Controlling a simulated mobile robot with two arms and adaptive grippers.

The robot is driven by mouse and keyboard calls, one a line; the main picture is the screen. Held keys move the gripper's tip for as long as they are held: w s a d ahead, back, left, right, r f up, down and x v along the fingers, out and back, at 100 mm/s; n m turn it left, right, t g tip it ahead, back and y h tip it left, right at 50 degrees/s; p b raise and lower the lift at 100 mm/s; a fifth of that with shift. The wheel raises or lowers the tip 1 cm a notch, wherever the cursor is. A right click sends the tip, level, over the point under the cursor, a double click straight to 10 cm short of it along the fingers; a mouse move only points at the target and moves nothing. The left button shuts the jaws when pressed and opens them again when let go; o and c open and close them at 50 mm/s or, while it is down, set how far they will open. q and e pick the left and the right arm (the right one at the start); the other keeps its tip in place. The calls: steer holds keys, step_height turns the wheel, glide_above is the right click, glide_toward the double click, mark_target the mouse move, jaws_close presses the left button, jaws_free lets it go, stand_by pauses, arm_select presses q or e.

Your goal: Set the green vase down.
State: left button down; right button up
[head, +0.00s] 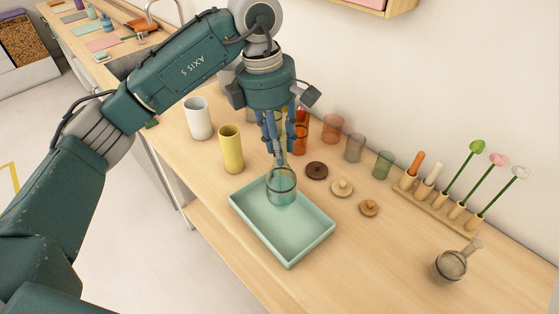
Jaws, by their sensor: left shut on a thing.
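The green vase (281,190) is a clear, green-tinted glass cylinder, upright at the back corner of the pale green tray (262,245). My left gripper (280,160) points down from above and is shut on the vase at its rim. I cannot tell whether the vase's base touches the tray floor or hangs just over it. The rest of the tray is empty. My right gripper is out of view.
A yellow cup (232,149) and a white cup (198,118) stand left of the tray. Lids, including a dark one (316,171), lie to its right. Clear glasses, one green (383,165), stand behind.

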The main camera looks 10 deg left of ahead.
mark_target(281, 175)
arm_select(q)
step_height(281, 175, down, 6)
steer(key=shift+r+p, duration=0.1)
steer(key=shift+p, duration=0.6)
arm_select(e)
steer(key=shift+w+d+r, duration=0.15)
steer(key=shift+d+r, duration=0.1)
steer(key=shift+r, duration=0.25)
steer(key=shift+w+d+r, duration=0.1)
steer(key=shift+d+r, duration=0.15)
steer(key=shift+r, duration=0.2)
arm_select(q)
steer(key=shift+f, duration=0.2)
steer(key=c, duration=1.3)
jaws_free()
steer(key=shift+c, duration=0.2)
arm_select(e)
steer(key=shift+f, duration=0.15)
arm_select(q)
steer(key=shift+r, duration=0.1)
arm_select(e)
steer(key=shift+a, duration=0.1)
